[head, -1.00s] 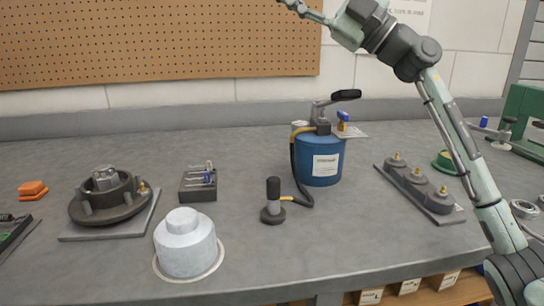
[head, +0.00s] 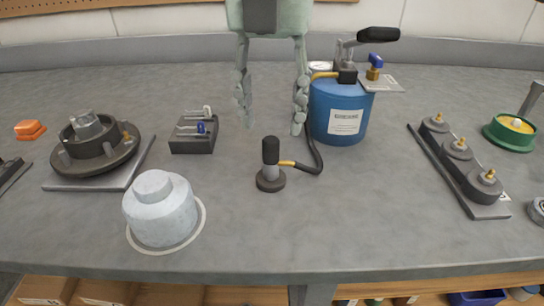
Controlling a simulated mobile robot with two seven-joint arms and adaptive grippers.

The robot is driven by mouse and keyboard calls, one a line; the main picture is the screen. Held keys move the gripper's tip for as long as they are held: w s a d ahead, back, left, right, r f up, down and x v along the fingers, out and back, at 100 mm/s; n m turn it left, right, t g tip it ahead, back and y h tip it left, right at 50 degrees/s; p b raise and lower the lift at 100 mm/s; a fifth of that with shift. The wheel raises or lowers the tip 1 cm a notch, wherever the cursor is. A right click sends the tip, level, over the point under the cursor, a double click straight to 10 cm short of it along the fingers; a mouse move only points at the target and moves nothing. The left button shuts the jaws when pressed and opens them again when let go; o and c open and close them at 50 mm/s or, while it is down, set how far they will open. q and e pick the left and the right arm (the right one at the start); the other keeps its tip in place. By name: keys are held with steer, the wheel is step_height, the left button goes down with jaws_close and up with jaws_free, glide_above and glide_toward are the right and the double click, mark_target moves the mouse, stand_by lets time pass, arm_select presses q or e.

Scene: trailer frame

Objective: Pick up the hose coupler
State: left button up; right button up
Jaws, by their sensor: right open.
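The hose coupler (head: 271,151), a black upright cylinder, stands on a round dark base on the bench, left of the blue pump canister (head: 335,120). A black hose (head: 314,160) with a yellow end joins it to the canister. My right gripper (head: 271,128) points down from the top of the view, its two fingers wide apart. In the picture the coupler's top is just below and between the fingertips. Nothing is between the fingers. My left gripper is not in view.
A white stepped cap (head: 160,208) stands front left. Behind it are a dark hub (head: 92,148) on a plate and a small block with keys (head: 192,143). A rail with several brass-tipped fittings (head: 460,150) lies right. Bare bench lies in front of the coupler.

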mark_target(271, 139)
step_height(271, 139, down, 5)
steer(key=shift+s+r+p, duration=0.1)
steer(key=shift+r+p, duration=0.05)
steer(key=shift+p, duration=0.2)
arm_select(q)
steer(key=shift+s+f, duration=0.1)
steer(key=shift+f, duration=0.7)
arm_select(e)
steer(key=shift+c, duration=0.4)
jaws_close()
